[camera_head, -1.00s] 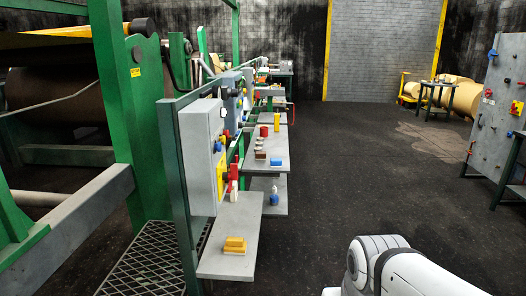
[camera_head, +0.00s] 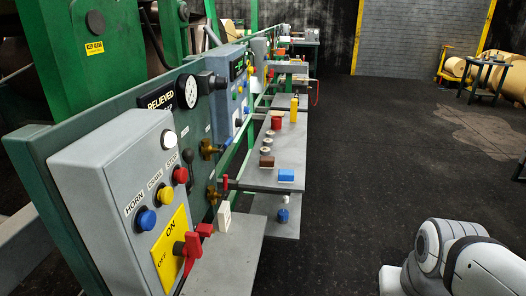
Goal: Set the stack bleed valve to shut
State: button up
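Two brass valves sit on the green panel past the near grey box. The upper valve (camera_head: 207,149) has a dark handle. The lower valve (camera_head: 213,195) has a red handle (camera_head: 225,184) that looks upright. I cannot read a label naming either as the stack bleed valve, and their settings are too small to tell. A round white gauge (camera_head: 188,91) and a sign reading RELIEVED (camera_head: 160,101) are above them. My gripper is out of view; only white links of my arm show at lower right, well apart from the valves.
The near grey box (camera_head: 90,170) carries HORN, CRAWL and STOP buttons and a red ON/OFF handle (camera_head: 188,248).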

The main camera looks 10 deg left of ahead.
aim_at(225, 176)
jog(key=u, duration=0.6)
jog(key=i, duration=0.95)
jog(key=u, duration=0.7)
jog(key=k, duration=0.9)
jog(key=u, duration=0.15)
jog(key=i, duration=0.9)
jog(key=z, duration=0.05)
